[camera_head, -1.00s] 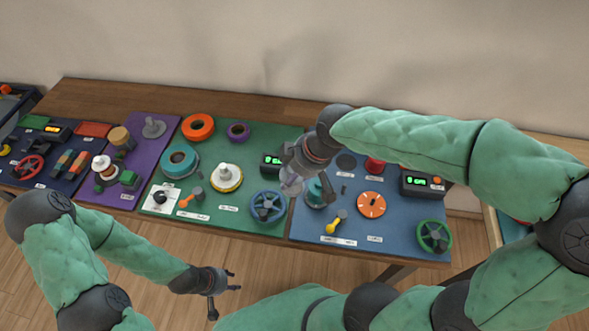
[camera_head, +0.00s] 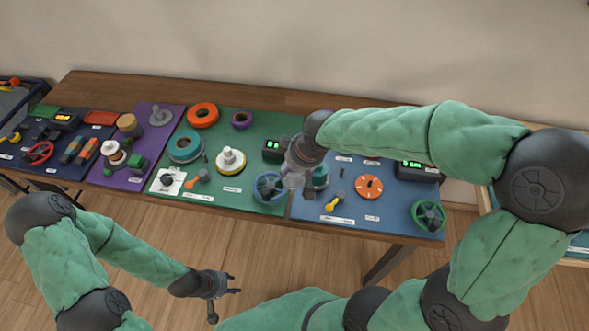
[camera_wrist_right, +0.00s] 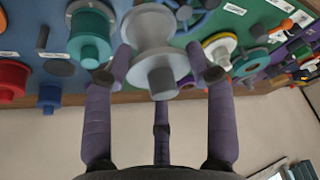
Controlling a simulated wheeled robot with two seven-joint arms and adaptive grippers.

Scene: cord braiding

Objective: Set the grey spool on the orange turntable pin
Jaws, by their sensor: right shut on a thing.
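The grey spool (camera_wrist_right: 150,35) is between the fingers of my right gripper (camera_wrist_right: 160,75) in the right wrist view. That gripper is shut on it, above the panels. In the head view my right gripper (camera_head: 294,176) is near the border of the green and blue panels, and the spool is hard to make out. The orange turntable (camera_head: 368,187) lies on the blue panel, to the right of that gripper; its pin is too small to make out. My left gripper (camera_head: 222,291) is empty, its fingers apart, in front of the table.
A teal spool (camera_wrist_right: 90,35) stands close to my right gripper. A blue handwheel (camera_head: 269,187), a yellow-handled lever (camera_head: 334,202) and a green handwheel (camera_head: 429,216) are around it. A display box (camera_head: 417,171) stands behind the turntable.

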